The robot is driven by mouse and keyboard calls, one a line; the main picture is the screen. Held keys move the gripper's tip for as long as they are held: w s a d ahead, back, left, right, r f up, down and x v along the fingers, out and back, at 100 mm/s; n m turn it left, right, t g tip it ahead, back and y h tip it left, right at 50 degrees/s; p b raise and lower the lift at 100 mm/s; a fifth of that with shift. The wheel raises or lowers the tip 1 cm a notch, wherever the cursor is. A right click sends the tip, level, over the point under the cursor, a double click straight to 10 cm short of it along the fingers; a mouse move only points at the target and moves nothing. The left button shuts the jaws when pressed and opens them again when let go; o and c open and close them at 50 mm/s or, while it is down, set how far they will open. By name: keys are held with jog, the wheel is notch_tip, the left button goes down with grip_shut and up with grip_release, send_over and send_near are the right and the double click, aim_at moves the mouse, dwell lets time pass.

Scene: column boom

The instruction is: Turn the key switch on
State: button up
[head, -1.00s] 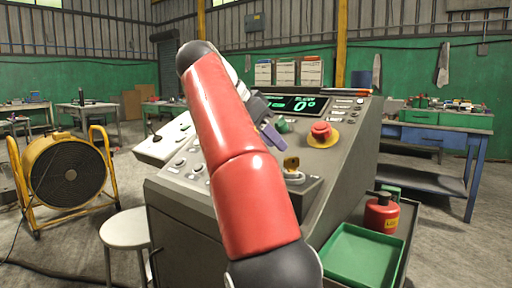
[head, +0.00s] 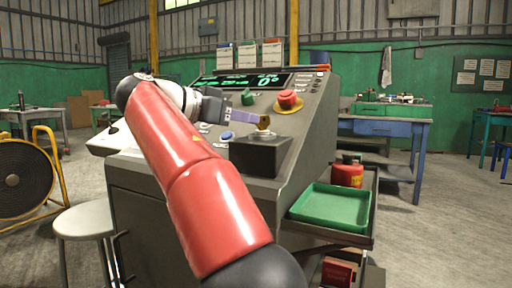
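The key switch is a brass-coloured key (head: 263,123) on a round light collar, on top of a dark raised box (head: 262,156) at the console's front edge. My gripper (head: 262,117) reaches in from the left, with its purple-grey fingers level and pointing right. The fingertips overlap the key in the head view. I cannot tell whether they touch it or stand around it. The far finger and the gap between the fingers are hidden.
The sloped console (head: 315,130) carries a red mushroom button (head: 289,99) on a yellow base, a green knob (head: 248,97), a blue button (head: 226,136) and a display (head: 240,81) showing 0°. A green tray (head: 333,207), red canister (head: 347,174) and stool (head: 84,222) stand nearby.

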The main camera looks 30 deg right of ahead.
aim_at(263, 118)
jog(key=d, duration=0.2)
jog(key=w+d+h+b, duration=0.1)
jog(key=d, duration=0.1)
jog(key=d+t+h+b, duration=0.1)
jog(key=d, duration=0.1)
jog(key=shift+w+f, duration=0.35)
grip_shut()
